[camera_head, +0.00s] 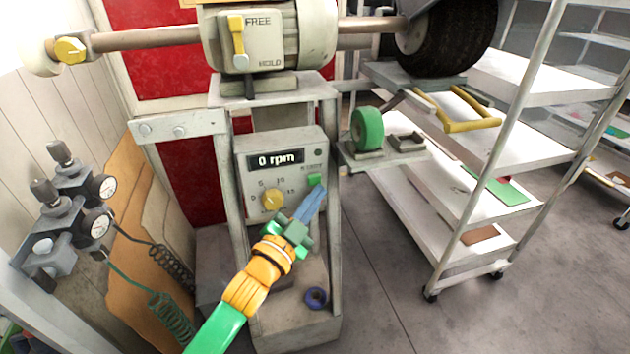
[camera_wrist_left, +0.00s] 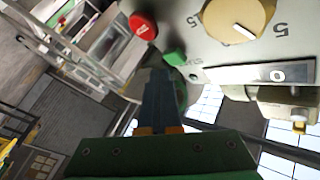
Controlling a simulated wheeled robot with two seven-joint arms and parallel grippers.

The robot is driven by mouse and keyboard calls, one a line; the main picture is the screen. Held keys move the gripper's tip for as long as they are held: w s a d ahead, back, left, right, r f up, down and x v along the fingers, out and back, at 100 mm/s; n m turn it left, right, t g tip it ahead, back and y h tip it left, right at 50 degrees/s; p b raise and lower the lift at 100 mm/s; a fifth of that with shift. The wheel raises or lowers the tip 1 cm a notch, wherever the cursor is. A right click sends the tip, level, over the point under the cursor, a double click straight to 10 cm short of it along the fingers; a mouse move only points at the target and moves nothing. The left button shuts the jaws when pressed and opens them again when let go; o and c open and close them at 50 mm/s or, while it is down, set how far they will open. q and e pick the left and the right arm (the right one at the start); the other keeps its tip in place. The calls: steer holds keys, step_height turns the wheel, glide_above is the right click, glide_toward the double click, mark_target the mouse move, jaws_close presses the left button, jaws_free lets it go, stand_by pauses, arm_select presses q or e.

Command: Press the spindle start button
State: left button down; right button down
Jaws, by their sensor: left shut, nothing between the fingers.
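The control panel (camera_head: 283,157) carries a display reading 0 rpm (camera_head: 276,159), a yellow dial (camera_head: 273,200) and a green button (camera_head: 314,180) at its right side. My left gripper (camera_head: 318,190) is shut and empty, its blue fingers angled up with tips just below the green button. In the left wrist view the green button (camera_wrist_left: 174,57) sits just beyond the fingertips (camera_wrist_left: 160,75); I cannot tell whether they touch. A red button (camera_wrist_left: 143,25) and the dial (camera_wrist_left: 235,20) also show there. The red button is hidden in the head view. My right gripper is out of view.
A small tray (camera_head: 385,150) with a green wheel juts out right of the panel. A shelf cart (camera_head: 450,170) stands right; gauges (camera_head: 95,222) are left.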

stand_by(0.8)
arm_select(q)
steer(key=shift+w+a, duration=0.1)
steer(key=shift+w, duration=0.35)
steer(key=shift+w+a, duration=0.15)
steer(key=shift+w, duration=0.2)
stand_by(0.4)
stand_by(0.3)
steer(key=shift+s+d+p, duration=0.25)
steer(key=shift+s+p, duration=0.2)
steer(key=shift+s, duration=0.35)
steer(key=s, duration=0.1)
steer(key=s+d+p, duration=0.1)
steer(key=s, duration=0.1)
steer(key=s+p, duration=0.1)
steer(key=shift+s+d, duration=0.3)
steer(key=shift+s, duration=0.05)
